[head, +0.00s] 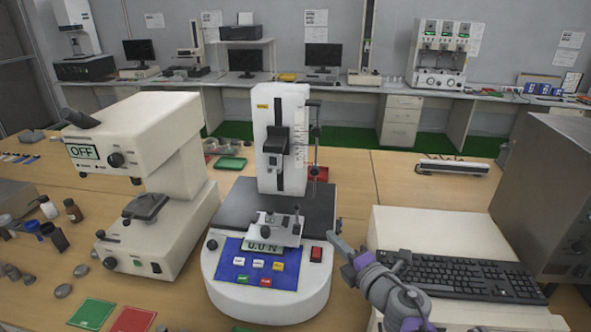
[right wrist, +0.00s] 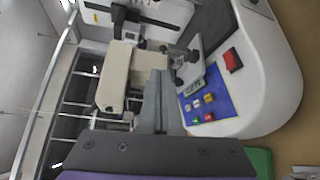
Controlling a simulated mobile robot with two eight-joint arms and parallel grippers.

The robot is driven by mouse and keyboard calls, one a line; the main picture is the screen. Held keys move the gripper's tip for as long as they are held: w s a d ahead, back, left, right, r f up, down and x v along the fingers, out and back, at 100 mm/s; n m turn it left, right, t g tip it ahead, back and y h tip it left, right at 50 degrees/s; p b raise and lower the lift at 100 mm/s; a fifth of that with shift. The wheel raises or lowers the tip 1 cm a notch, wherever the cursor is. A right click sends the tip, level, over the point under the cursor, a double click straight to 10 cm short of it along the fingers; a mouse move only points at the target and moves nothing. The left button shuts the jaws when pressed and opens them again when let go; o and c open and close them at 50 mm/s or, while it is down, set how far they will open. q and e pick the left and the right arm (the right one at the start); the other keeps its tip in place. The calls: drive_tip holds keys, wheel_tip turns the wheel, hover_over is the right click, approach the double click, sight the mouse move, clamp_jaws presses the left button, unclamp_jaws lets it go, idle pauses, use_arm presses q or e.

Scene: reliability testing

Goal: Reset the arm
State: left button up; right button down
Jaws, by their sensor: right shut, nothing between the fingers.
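My right arm comes in from the lower right of the head view, and its grey-purple gripper (head: 334,238) points up and left. The gripper is shut and empty, with its tip beside the right edge of the white tester (head: 270,296), near the red switch (head: 316,254). I cannot tell whether it touches the tester. In the right wrist view, the shut fingers (right wrist: 160,88) stand in front of the tester's blue button panel (right wrist: 212,98). My left gripper is not in view.
A microscope-like device (head: 165,180) reading OFF stands left of the tester. A black keyboard (head: 450,274) lies right of my arm, below a grey box (head: 545,190). Small bottles (head: 72,210) and green and red squares (head: 92,313) lie at the left.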

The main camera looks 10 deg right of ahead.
drive_tip(key=s+d+f+m+g+h, duration=0.4)
drive_tip(key=s+d+m+h, duration=0.5)
drive_tip(key=m, duration=0.7)
drive_tip(key=s+a+f+m+g+y, duration=0.2)
drive_tip(key=s+a+f+m+g, duration=0.1)
drive_tip(key=s+f, duration=0.4)
drive_tip(key=s+a+f+m+g+y, duration=0.1)
drive_tip(key=s+a+f+m+g, duration=0.2)
drive_tip(key=s+f, duration=0.3)
drive_tip(key=s+a+m, duration=0.1)
drive_tip(key=s, duration=0.1)
drive_tip(key=shift+s+a+f+m+y, duration=0.25)
drive_tip(key=shift+s+f+m+y, duration=0.05)
drive_tip(key=shift+s+f+y, duration=0.1)
